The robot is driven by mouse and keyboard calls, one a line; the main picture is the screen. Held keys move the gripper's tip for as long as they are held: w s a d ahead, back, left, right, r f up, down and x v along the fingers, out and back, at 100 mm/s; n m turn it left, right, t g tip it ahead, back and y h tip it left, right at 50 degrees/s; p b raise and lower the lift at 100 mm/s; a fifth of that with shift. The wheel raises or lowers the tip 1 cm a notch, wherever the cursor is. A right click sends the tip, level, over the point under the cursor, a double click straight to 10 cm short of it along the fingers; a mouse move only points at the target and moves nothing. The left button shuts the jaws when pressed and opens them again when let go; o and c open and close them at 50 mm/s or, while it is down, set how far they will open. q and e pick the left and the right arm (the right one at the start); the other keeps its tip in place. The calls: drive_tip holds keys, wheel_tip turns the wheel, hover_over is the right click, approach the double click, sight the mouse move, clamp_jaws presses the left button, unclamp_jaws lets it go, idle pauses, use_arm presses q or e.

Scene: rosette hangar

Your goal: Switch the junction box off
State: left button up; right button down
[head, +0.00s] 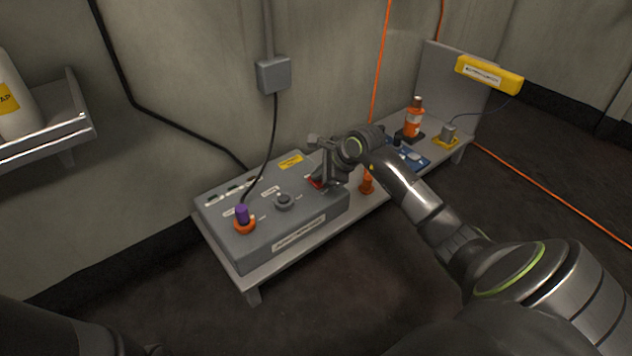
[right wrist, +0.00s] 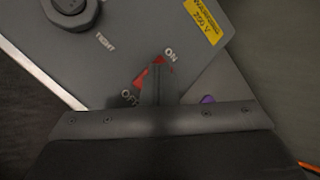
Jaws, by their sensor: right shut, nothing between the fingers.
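The junction box (head: 262,236) is a grey box with a sloped panel on the low bench by the wall. Its red switch (head: 317,184) is near the right end of the panel. In the right wrist view the red switch (right wrist: 139,79) shows in part between the printed words ON and OFF. The rest is hidden behind my fingers, so I cannot tell its position. My right gripper (head: 321,180) is shut and empty, with its fingertips right at the switch; contact is unclear. The fingers also show in the wrist view (right wrist: 157,82). My left gripper is out of view.
On the panel are a dark round knob (head: 284,201) and a purple plug in an orange ring (head: 244,224). An orange object (head: 366,183), a blue board (head: 412,157) and an orange bottle (head: 413,122) stand farther right on the bench (head: 262,273). The floor in front is clear.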

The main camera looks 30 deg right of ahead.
drive_tip(key=shift+w+r+p, duration=0.2)
drive_tip(key=shift+r+p, duration=0.6)
drive_tip(key=shift+r, duration=0.45)
drive_tip(key=shift+w+r+p, duration=0.15)
drive_tip(key=shift+r+p, duration=0.65)
drive_tip(key=shift+r, duration=0.45)
